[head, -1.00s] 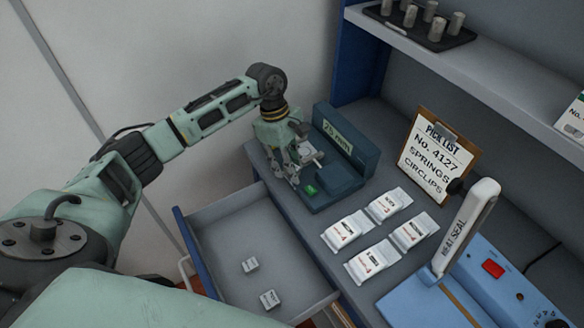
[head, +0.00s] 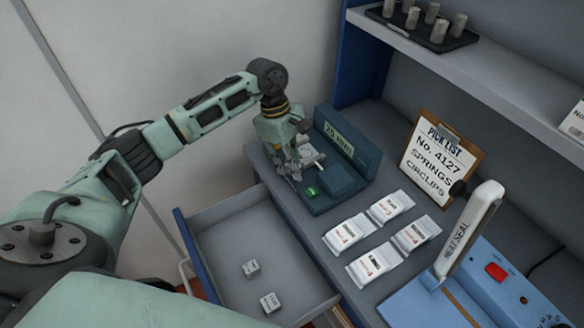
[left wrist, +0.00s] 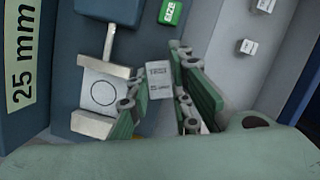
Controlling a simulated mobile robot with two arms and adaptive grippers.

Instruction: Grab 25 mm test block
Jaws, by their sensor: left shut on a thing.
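My left gripper (head: 292,170) points down at the near left side of the blue gauge fixture (head: 368,157), which bears a "25 mm" label. In the left wrist view my left gripper (left wrist: 161,102) has its green-backed fingers closed on a small grey test block (left wrist: 158,82) with printed lettering, too small to read fully. Beside it are the fixture's silver jaws (left wrist: 100,93), with a circle marked on a pale face. The block is apart from the green lit sign (left wrist: 170,12). In the head view the fingers hide the block. My right gripper is not in view.
An open drawer (head: 215,245) below the counter holds two small grey blocks, (head: 251,268) and (head: 269,303). White packets (head: 390,207), a pick-list clipboard (head: 440,155) and a heat sealer (head: 470,235) stand to the right. A shelf (head: 470,70) overhangs the back.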

